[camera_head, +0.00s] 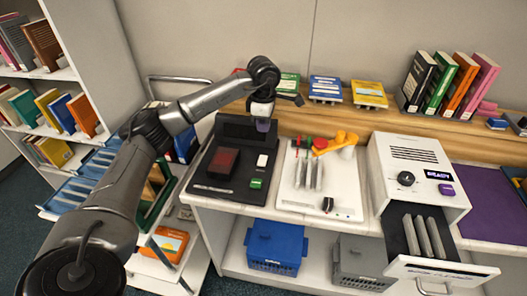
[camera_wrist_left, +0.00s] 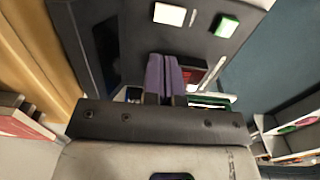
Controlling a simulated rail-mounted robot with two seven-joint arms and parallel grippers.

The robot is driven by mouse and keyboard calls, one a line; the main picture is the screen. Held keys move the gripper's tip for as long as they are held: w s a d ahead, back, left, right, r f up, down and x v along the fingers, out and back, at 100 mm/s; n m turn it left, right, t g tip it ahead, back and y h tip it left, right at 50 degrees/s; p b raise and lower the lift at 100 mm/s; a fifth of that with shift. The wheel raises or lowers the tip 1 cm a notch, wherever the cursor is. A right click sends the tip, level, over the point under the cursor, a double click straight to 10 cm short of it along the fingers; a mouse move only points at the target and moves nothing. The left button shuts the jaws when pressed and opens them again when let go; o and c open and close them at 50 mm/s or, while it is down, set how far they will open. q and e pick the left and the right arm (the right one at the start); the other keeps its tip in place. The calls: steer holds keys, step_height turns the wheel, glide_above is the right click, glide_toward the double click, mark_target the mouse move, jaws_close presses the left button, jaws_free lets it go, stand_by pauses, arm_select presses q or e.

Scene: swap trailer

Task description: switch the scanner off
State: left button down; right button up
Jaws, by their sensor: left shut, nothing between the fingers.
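The scanner is most likely the black device (camera_head: 212,190) on the left of the counter. It has a dark red window (camera_head: 222,162), a white switch-like patch (camera_head: 262,160) and a green button (camera_head: 256,183). In the left wrist view the white patch (camera_wrist_left: 168,14) and green button (camera_wrist_left: 225,25) show at the top on the black face. My left gripper (camera_head: 263,126) is above the back right part of the device, pointing down, apart from both controls. Its purple fingertips (camera_wrist_left: 163,75) are together with nothing between them. My right gripper is not seen.
Right of the device is a white panel (camera_head: 290,195) with grey levers and an orange handle (camera_head: 335,142). Farther right is a white machine (camera_head: 408,148) with a lit READY display and an open drawer (camera_head: 440,270). Books line the back ledge.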

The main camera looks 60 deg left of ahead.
mark_target(263, 160)
arm_select(q)
step_height(263, 160, down, 11)
steer(key=shift+r+p, duration=0.1)
steer(key=shift+p, duration=0.55)
steer(key=shift+a+f, duration=0.1)
steer(key=shift+f, duration=0.3)
steer(key=shift+s+r, duration=0.1)
steer(key=shift+s+d+r, duration=0.2)
steer(key=shift+s+d, duration=0.2)
steer(key=shift+d, duration=0.25)
steer(key=shift+r+p, duration=0.1)
steer(key=shift+p, duration=0.2)
